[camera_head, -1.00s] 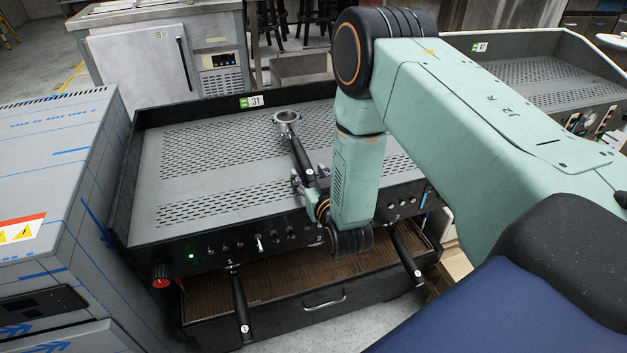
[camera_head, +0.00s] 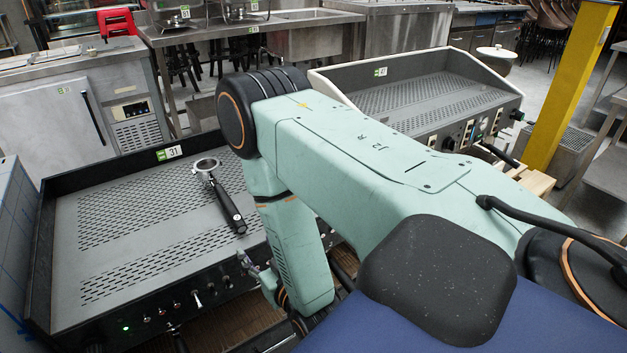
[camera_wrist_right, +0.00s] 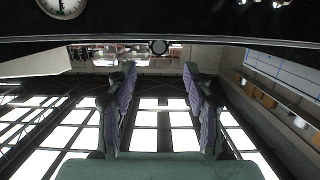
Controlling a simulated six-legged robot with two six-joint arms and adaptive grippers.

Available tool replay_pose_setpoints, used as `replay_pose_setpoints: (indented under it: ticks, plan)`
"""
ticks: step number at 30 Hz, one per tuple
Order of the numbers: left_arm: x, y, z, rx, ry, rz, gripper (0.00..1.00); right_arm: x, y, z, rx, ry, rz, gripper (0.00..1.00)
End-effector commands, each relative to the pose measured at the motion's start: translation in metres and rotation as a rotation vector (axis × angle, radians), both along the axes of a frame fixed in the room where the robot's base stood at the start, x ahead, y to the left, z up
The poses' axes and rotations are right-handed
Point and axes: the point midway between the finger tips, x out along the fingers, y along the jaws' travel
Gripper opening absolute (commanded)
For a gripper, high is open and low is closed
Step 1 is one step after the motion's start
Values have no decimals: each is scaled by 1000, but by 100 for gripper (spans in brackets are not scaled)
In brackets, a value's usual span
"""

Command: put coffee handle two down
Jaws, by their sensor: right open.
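The coffee handle (camera_head: 222,195), a metal ring with a black grip, lies on the perforated top of the black coffee machine (camera_head: 150,225) with tag 31. Its ring points toward the back and its grip toward the front edge. My right gripper (camera_head: 250,264) is small and partly hidden by my right arm, at the machine's front edge just beyond the grip's end. It looks apart from the handle. In the right wrist view my right gripper (camera_wrist_right: 160,88) has its two fingers apart with nothing between them. My left gripper is out of view.
A second coffee machine (camera_head: 400,95) with tag 41 stands at the right rear. A steel refrigerated counter (camera_head: 75,105) is behind at the left. A yellow post (camera_head: 572,85) stands at the right. The machine's top is clear around the handle.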

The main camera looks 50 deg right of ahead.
Motion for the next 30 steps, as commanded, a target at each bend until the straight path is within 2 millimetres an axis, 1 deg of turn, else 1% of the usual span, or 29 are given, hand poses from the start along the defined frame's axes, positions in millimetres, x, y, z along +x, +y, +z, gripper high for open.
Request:
replay_pose_setpoints:
  ticks: [2,5,6,8,9,10,11,12,14,15,18,21,23,25,30]
  plan:
    - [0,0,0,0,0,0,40,-10,7,-19,22,100,16,52]
    - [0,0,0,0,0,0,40,-37,20,-56,62,307,46,52]
    - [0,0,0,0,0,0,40,-52,27,-71,80,402,59,52]
    - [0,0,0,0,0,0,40,-78,35,-92,102,546,77,52]
    - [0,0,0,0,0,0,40,-97,41,-104,117,642,89,52]
    - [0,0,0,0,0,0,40,-112,45,-111,127,714,99,52]
    - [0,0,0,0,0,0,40,-128,49,-118,137,786,108,52]
    - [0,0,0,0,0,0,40,-149,54,-126,147,876,120,52]
    - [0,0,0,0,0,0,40,-180,60,-133,160,1005,134,52]
    - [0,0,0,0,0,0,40,-198,63,-136,168,1080,141,52]
    - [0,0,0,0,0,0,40,-237,68,-138,181,1231,157,52]
    - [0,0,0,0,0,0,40,-260,71,-137,187,1322,166,52]
    - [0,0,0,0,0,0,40,-267,72,-136,189,1349,168,52]
    - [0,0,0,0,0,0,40,-270,72,-136,190,1362,169,52]
    - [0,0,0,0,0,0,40,-270,72,-136,191,1360,168,52]
